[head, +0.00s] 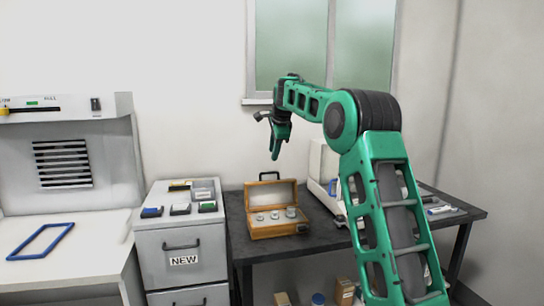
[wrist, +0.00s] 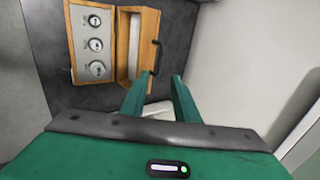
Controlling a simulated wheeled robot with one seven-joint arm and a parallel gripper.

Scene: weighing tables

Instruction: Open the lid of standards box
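The wooden standards box (head: 277,231) stands on the dark table, with several round metal weights (head: 275,215) in its base. Its lid (head: 270,191) is open and stands up at the back, with a dark handle (head: 269,175) on its top edge. My gripper (head: 275,155) is above the lid, pointing down, apart from it. In the wrist view the box base (wrist: 76,50) is at upper left, with the lid (wrist: 149,35) and handle (wrist: 157,55) to its right. My gripper's fingers (wrist: 162,76) are open and empty, just below the handle in that picture.
A white instrument (head: 325,175) stands right of the box, partly behind my arm. A grey drawer cabinet (head: 180,245) with small boxes on top is to the left. The dark table (head: 300,246) has bare room before the box; the wall and window are behind.

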